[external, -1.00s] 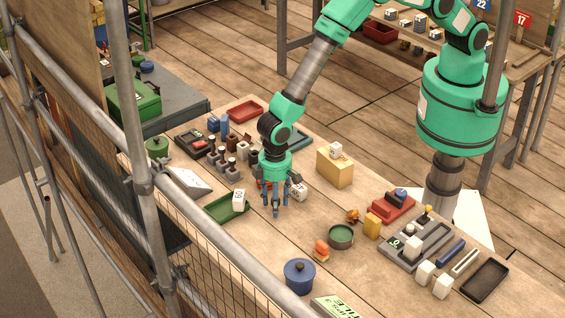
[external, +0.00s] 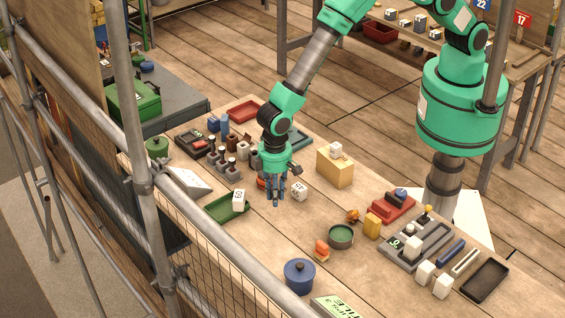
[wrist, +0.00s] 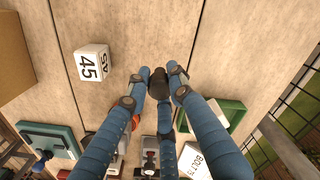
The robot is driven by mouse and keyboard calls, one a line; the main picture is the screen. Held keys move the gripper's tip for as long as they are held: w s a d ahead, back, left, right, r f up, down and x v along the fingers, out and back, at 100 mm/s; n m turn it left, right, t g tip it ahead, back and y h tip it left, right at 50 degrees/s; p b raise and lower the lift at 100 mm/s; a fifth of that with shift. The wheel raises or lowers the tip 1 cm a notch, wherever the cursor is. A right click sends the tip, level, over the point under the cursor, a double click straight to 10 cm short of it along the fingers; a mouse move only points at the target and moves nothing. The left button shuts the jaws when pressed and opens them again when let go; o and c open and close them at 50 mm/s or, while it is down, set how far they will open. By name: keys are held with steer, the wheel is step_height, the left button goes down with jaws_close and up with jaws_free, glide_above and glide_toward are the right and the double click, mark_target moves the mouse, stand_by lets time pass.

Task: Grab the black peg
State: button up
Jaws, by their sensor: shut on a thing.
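My gripper (external: 275,196) is low over the middle of the workbench (external: 262,240), its blue fingers drawn together. In the wrist view, my gripper's fingertips (wrist: 158,90) close around the black peg (wrist: 158,78), a small dark piece whose top end sticks out between them. The peg's lower part is hidden by the fingers. In the external view the peg cannot be told apart from the fingers.
A white numbered cube (external: 299,191) stands just right of my gripper. A green tray (external: 218,212) with a white labelled box (external: 239,200) lies to the left. A yellow box (external: 335,171) stands farther right. Bare bench lies in front, before the blue pot (external: 300,275).

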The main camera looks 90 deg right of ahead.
step_height(320, 180, up, 7)
steer(key=shift+f, duration=0.1)
